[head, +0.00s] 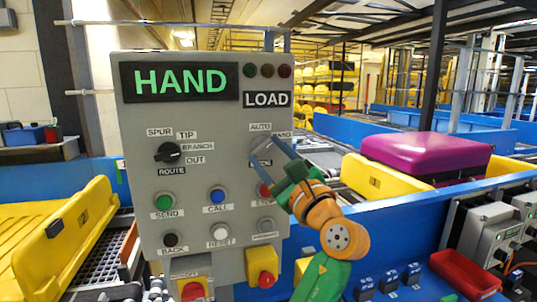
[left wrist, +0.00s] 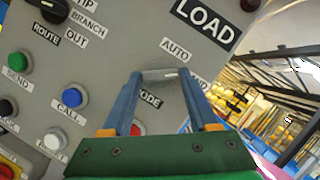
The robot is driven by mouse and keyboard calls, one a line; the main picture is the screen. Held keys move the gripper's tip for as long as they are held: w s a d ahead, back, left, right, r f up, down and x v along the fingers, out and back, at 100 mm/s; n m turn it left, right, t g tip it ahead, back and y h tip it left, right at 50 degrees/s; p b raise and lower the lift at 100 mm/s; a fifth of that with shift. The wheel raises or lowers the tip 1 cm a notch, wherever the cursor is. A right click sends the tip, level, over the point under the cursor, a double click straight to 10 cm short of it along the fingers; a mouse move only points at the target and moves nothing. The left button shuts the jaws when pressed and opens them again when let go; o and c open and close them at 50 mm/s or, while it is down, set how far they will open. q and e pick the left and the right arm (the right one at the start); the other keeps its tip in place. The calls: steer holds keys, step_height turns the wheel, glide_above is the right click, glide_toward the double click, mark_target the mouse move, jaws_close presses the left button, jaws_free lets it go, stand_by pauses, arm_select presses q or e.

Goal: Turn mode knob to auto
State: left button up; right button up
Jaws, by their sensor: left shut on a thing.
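The grey control panel (head: 200,235) faces me, and its display (head: 178,81) reads HAND in green. The mode knob (left wrist: 160,74) is a silver-grey dial below the AUTO label (left wrist: 175,49) on the panel's right side. A MODE label, partly hidden, sits under it. My left gripper (head: 266,146) has its two blue fingers on either side of this knob and is shut on it; the fingers also show in the left wrist view (left wrist: 163,80). They hide much of the knob, so I cannot tell which way it points. My right gripper is not in view.
A black route knob (head: 168,152) is left of the mode knob. Green, blue and white buttons (head: 218,196) sit below. A purple case (head: 428,153) lies in a yellow tray on the right.

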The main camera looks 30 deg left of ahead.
arm_select(q)
steer(key=n+g, duration=0.1)
steer(key=n, duration=0.1)
steer(key=n+g+p, duration=0.1)
steer(key=n, duration=0.1)
steer(key=n+g+p, duration=0.1)
steer(key=n, duration=0.1)
steer(key=shift+w+d+r, duration=0.1)
steer(key=shift+r, duration=0.25)
steer(key=n+h+p, duration=0.1)
steer(key=n, duration=0.1)
steer(key=n+g+p, duration=0.1)
steer(key=n, duration=0.2)
steer(key=shift+r+h, duration=0.1)
steer(key=shift+h, duration=0.3)
steer(key=shift+n+p, duration=0.3)
steer(key=shift+n, duration=0.2)
steer(key=o, duration=1.4)
steer(key=shift+w, duration=0.1)
steer(key=shift+d, duration=0.15)
steer(key=b+v, duration=0.2)
steer(key=v, duration=0.5)
steer(key=shift+b, duration=0.4)
